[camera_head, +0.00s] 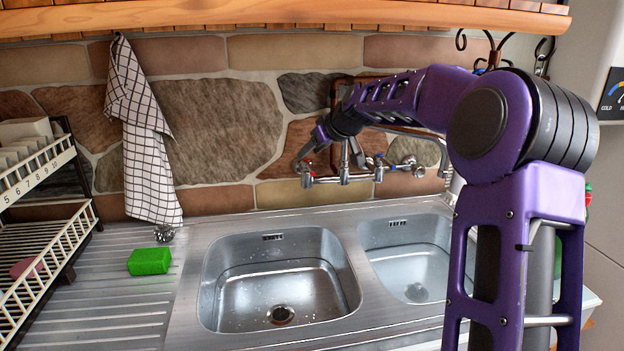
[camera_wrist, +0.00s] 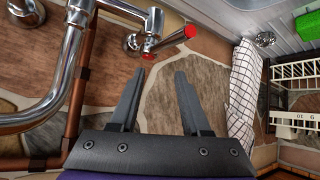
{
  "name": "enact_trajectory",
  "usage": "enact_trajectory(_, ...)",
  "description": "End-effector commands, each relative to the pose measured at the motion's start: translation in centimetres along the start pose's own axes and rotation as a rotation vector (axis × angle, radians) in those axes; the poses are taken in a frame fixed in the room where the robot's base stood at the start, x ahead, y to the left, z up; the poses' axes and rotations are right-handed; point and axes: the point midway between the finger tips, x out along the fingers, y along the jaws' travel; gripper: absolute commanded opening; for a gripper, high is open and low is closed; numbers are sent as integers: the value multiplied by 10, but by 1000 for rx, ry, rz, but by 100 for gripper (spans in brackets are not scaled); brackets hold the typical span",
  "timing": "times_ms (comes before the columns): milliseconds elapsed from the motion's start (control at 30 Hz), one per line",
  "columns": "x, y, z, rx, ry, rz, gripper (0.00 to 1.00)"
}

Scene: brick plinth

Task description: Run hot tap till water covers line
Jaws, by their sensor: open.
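A chrome wall tap (camera_head: 345,176) is fixed to the stone wall above the sink. In the wrist view, its lever handle with red ends (camera_wrist: 165,42) lies just beyond my fingertips. My gripper (camera_wrist: 159,76) is open and empty, its two dark fingers apart and pointing at the lever, with a gap between. In the head view, my gripper (camera_head: 318,138) is at the left end of the tap, small and partly hidden. The left basin (camera_head: 235,290) shows a drain and wet-looking walls.
A right basin (camera_head: 405,265) is partly behind my arm. A green sponge (camera_head: 149,261) lies on the drainboard (camera_head: 110,310). A checked towel (camera_head: 143,150) hangs on the wall, and a dish rack (camera_head: 45,255) stands at far left. A wooden shelf (camera_head: 280,14) runs overhead.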

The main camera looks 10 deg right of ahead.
Motion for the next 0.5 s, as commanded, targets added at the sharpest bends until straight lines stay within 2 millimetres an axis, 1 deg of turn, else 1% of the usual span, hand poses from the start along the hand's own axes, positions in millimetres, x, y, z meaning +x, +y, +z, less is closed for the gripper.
enact_trajectory(33, 3, -5, 13, 40, 29, 57, 47)
enact_trajectory(167, -1, -14, 31, 144, 135, 186, 47)
enact_trajectory(267, -8, -21, 46, 204, 222, 259, 47)
enact_trajectory(367, -18, -30, 62, 256, 316, 315, 47)
enact_trajectory(500, -38, -48, 88, 317, 460, 368, 47)
